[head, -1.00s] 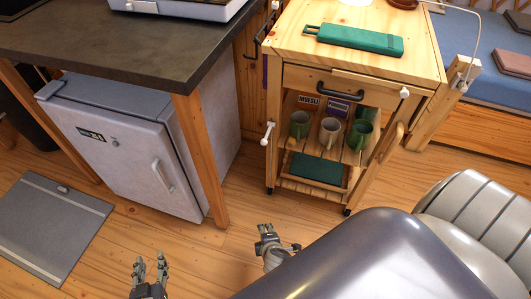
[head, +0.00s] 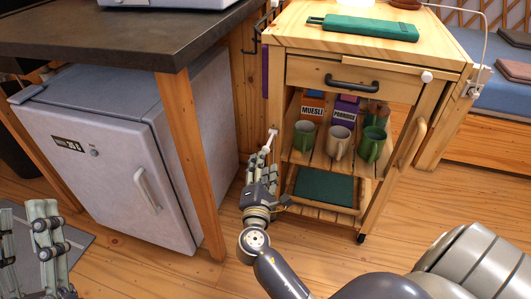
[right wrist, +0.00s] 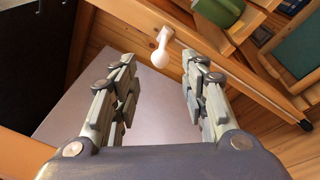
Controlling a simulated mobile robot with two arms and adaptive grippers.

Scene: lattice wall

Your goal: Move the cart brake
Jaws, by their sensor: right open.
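The wooden cart (head: 290,72) stands right of the fridge. Its brake, a small white lever with a rounded knob (head: 269,142), sticks out from the cart's left front post. My right gripper (head: 262,172) is just below and in front of the lever in the head view. In the right wrist view the white knob (right wrist: 161,55) is ahead of the open, empty fingers (right wrist: 160,75), between them and slightly beyond their tips. No contact shows. My left gripper (head: 28,215) is at the lower left, fingers apart and empty, partly cut off by the frame.
A grey fridge (head: 95,165) and a table leg (head: 190,160) stand close on the left of my right arm. The cart's shelf holds several mugs (head: 340,143) and boxes. Its drawer (head: 320,74) is shut. A blue bed (head: 480,80) is at the right.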

